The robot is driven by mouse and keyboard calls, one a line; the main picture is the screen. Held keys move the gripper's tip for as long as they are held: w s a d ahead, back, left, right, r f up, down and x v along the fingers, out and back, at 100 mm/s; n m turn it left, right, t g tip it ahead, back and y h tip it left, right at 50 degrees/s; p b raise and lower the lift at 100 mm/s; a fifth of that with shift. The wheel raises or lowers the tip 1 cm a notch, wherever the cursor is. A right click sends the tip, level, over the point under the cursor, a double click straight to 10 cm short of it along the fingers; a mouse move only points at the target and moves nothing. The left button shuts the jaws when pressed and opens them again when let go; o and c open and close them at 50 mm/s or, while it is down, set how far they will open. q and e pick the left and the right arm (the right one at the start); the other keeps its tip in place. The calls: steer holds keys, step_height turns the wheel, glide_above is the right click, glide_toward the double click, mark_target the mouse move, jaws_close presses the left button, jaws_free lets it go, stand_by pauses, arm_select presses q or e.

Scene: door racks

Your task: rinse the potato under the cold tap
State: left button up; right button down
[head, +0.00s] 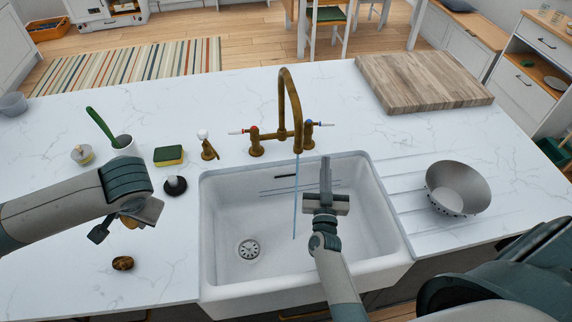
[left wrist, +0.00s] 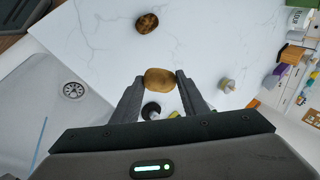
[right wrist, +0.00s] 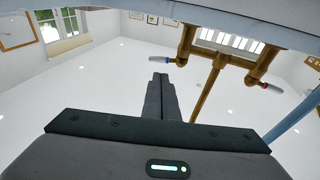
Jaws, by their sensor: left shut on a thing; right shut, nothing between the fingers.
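My left gripper (head: 122,228) is shut on a yellow-brown potato (left wrist: 159,81) and holds it above the counter left of the sink; in the head view the gripper mostly hides it. A darker, blotched potato (head: 123,263) lies on the counter below; it also shows in the left wrist view (left wrist: 147,23). The brass tap (head: 291,95) has a red-marked left handle (head: 252,129) and a blue-marked right handle (head: 309,123). A thin blue water stream (head: 296,195) falls from its spout into the sink. My right gripper (head: 325,162) is shut and empty over the sink, right of the stream.
The white sink (head: 230,205) has an open-looking drain (head: 249,249). A black stopper (head: 175,186), sponge (head: 168,156), soap pump (head: 208,147) and brush in a cup (head: 123,145) stand to its left. A metal colander (head: 458,188) and wooden board (head: 423,80) are at right.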

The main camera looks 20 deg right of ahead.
glide_toward(319, 124)
steer(key=w+d, duration=0.4)
steer(key=d, duration=0.1)
steer(key=shift+w+r, duration=0.2)
steer(key=shift+r, duration=0.05)
arm_select(q)
steer(key=shift+f, duration=0.1)
